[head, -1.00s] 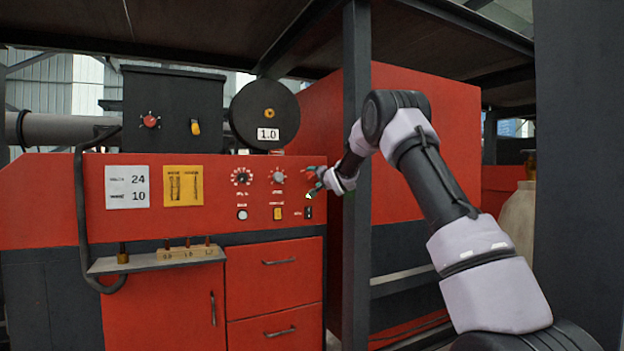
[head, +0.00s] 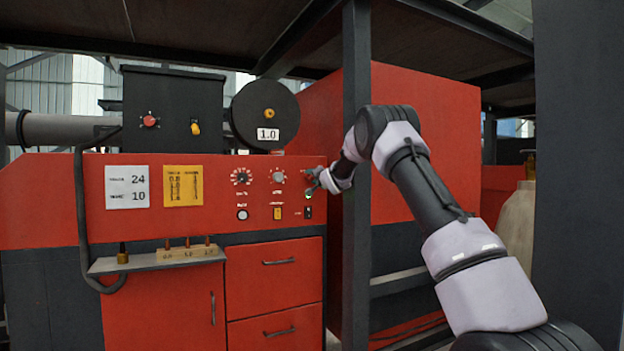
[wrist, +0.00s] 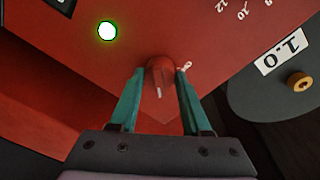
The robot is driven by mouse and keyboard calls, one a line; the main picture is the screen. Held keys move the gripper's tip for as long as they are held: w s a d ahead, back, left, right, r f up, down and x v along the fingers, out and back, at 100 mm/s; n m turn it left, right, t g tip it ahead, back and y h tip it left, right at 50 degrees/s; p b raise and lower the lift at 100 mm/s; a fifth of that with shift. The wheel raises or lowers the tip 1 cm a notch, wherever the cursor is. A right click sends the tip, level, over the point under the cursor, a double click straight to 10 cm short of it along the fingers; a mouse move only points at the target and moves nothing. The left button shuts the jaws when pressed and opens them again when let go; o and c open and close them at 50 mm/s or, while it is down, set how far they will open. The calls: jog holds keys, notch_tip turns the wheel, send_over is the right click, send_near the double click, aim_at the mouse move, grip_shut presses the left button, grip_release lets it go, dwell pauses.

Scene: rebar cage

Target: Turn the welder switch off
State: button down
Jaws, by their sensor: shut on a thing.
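The welder's red front panel (head: 60,210) carries a red rotary switch knob (wrist: 160,72) with a white mark, near the panel's right edge. My gripper (head: 314,182) is at that knob; in the wrist view its teal fingers (wrist: 160,88) stand on both sides of the knob and are shut on it. In the head view my gripper hides the knob. A round green lamp (wrist: 107,31) beside the knob is lit; it also shows just below my gripper in the head view (head: 308,196).
Two dials (head: 241,177) (head: 278,177) sit left of my gripper. Below are a white button (head: 242,214), a yellow switch (head: 278,213) and a black switch (head: 308,212). A dark post (head: 356,270) stands close by the arm. A black reel (head: 265,108) is above.

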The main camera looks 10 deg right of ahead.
jog(key=n, duration=0.4)
jog(key=shift+n, duration=0.4)
jog(key=n, duration=0.5)
jog(key=shift+f+t+y, duration=0.1)
jog(key=shift+t+y, duration=0.2)
jog(key=shift+y, duration=0.1)
jog(key=n, duration=0.4)
jog(key=shift+n+y, duration=0.3)
jog(key=shift+n, duration=0.1)
jog(key=shift+d+n+y, duration=0.1)
jog(key=shift+n+y, duration=0.3)
jog(key=shift+n, duration=1.8)
jog(key=shift+c, duration=1.8)
grip_release()
